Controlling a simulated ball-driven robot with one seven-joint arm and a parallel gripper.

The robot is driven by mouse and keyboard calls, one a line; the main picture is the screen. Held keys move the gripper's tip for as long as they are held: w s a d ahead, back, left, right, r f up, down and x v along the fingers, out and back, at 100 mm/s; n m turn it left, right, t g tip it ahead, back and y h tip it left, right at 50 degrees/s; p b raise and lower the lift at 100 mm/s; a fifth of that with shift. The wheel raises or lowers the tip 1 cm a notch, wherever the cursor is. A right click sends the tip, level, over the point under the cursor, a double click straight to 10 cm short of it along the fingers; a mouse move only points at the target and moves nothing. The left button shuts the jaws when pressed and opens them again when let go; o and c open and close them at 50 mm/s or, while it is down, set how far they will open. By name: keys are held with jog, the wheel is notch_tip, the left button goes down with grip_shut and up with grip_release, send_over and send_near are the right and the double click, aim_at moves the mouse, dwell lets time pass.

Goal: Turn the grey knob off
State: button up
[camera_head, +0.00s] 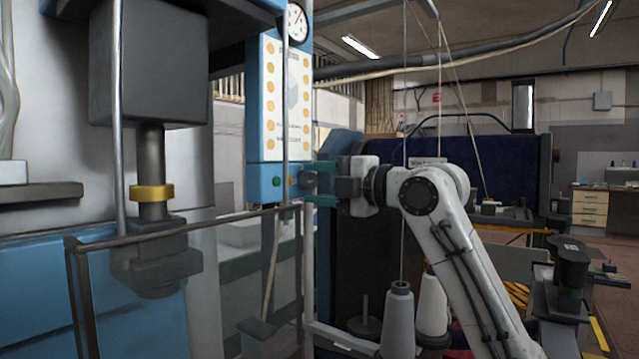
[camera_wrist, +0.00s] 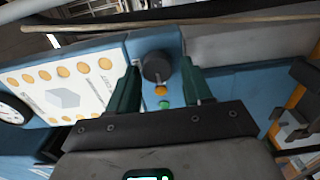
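The grey knob (camera_wrist: 157,67) is dark and round, on the blue control panel, with a small light pointer on its lower edge in the wrist view. In the head view it shows as a small grey piece (camera_head: 309,181) at the panel's right edge. My gripper (camera_wrist: 159,72) is open, with one green finger on each side of the knob and a gap visible on both sides. The head view shows my gripper (camera_head: 322,184) reaching in from the right, fingers one above the other at the knob's height. How deep the knob sits between them is hard to tell.
Beside the knob are a yellow button (camera_wrist: 160,90) and a green button (camera_wrist: 164,104). The panel (camera_head: 288,100) has rows of orange dots, with a round gauge (camera_head: 297,21) above. A metal rail frame (camera_head: 180,233) and thread cones (camera_head: 398,315) stand below.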

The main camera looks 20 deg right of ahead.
jog(key=shift+o, duration=0.7)
jog(key=b+v, duration=0.1)
jog(key=v, duration=0.9)
jog(key=shift+s+d, duration=0.2)
jog(key=shift+s, duration=0.15)
